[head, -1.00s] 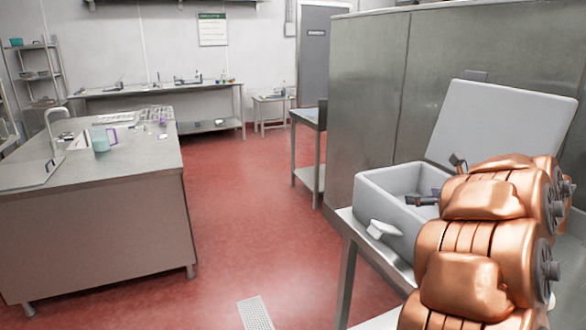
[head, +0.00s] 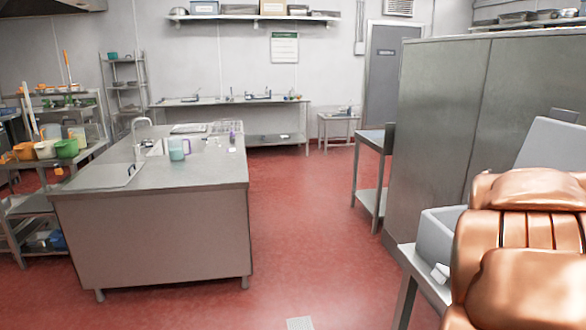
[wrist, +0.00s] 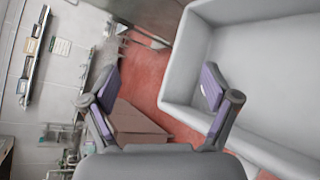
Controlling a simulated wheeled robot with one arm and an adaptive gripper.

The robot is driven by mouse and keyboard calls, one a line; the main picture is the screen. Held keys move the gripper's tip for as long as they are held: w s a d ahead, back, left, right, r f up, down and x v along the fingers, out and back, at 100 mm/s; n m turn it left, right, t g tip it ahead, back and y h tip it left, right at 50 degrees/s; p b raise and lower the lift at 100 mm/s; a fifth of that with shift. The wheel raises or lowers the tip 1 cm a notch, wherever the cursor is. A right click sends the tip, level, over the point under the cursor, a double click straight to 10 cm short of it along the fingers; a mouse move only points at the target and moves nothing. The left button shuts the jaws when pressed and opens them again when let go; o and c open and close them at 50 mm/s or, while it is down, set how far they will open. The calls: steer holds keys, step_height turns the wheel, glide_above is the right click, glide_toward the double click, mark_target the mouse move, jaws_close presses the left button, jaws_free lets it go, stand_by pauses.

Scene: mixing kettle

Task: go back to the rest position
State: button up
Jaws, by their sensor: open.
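In the wrist view my gripper (wrist: 160,98) is open, its two purple-padded fingers wide apart with nothing between them. The right finger shows in front of the wall of a grey open box (wrist: 178,75); I cannot tell whether they touch. In the head view the same box (head: 437,236) stands at the right with its raised lid (head: 550,143). My copper-coloured arm covers much of the box there, and my gripper is hidden.
The box stands on a metal table (head: 420,275) beside tall steel cabinets (head: 437,130). A steel sink counter (head: 200,180) with a teal cup (head: 176,150) stands at left. A small side table (head: 371,140) stands further back. Red floor (head: 310,215) between is clear.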

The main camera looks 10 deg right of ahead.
steer(key=s+a+f+m+g+y+p, duration=0.3)
steer(key=s+a+f+m, duration=0.35)
steer(key=a, duration=0.55)
steer(key=s+a+f+m+g+y+p, duration=0.1)
steer(key=s+a+f+m+g+y, duration=0.1)
steer(key=s+a+f+m+g, duration=0.65)
steer(key=s+a+f+m+y, duration=0.1)
steer(key=s+a+y, duration=0.1)
steer(key=s+a, duration=0.5)
steer(key=s+a+m+g+y+p, duration=0.1)
steer(key=s+a+y, duration=0.1)
steer(key=s+a, duration=0.6)
steer(key=a, duration=0.5)
steer(key=shift+f+y, duration=0.35)
steer(key=shift+y, duration=0.05)
